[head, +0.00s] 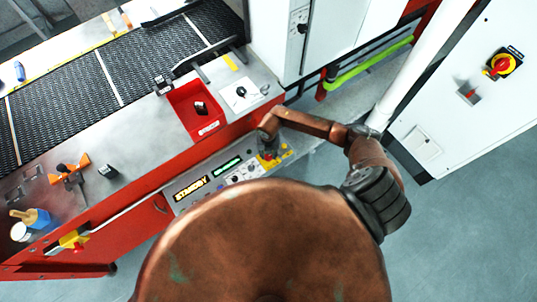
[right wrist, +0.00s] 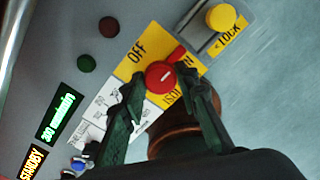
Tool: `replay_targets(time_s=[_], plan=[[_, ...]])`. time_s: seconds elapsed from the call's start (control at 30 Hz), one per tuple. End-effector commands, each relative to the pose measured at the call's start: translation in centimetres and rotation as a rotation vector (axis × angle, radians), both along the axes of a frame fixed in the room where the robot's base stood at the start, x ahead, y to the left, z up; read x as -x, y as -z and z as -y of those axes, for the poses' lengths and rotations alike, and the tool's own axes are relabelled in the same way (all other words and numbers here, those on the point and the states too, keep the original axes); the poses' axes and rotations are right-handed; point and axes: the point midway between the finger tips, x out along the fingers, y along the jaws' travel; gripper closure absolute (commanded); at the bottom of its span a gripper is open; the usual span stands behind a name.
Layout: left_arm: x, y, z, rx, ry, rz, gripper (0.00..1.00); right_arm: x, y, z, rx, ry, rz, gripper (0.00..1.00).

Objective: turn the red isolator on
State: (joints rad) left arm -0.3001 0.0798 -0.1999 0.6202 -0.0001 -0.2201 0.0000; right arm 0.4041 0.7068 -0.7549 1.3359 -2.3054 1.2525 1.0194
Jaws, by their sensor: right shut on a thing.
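The red isolator (right wrist: 160,77) is a round red knob with a red bar on a yellow plate (right wrist: 131,66) marked OFF and ON. In the right wrist view its bar points up and right, between the two words and nearer ON. My right gripper (right wrist: 161,84) has a finger on either side of the knob and is shut on it. In the head view my right gripper (head: 267,141) reaches down to the panel, and a bit of the red knob (head: 268,157) shows below it. My left gripper is not in view.
The panel has a STANDBY display (head: 191,188), a green display (right wrist: 61,112), and a yellow knob (right wrist: 221,17) by a LOCK label. A red tray (head: 188,119) lies behind, beside the mesh belt (head: 150,62). Another red switch (head: 499,65) is on the white cabinet at right.

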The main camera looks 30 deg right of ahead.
Motion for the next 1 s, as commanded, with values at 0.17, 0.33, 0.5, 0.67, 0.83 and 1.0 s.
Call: replay_targets(time_s=[0.17,0.33,0.5,0.67,0.83,1.0], plan=[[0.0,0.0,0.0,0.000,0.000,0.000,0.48,-0.3,-0.2,0.1,0.001,0.002,0.006,0.96],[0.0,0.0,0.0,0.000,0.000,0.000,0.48,-0.2,-0.1,0.1,0.001,0.001,0.004,0.62],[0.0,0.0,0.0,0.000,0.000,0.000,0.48,-0.1,-0.1,0.1,0.000,0.000,0.002,0.54],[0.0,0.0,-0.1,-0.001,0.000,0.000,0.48,-0.1,0.0,0.0,0.001,0.000,0.001,0.54],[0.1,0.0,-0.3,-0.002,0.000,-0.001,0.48,-0.2,-0.9,0.1,0.002,-0.001,0.003,0.54],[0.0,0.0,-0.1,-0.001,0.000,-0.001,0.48,-0.2,-3.9,0.1,0.002,-0.003,0.005,0.54]])
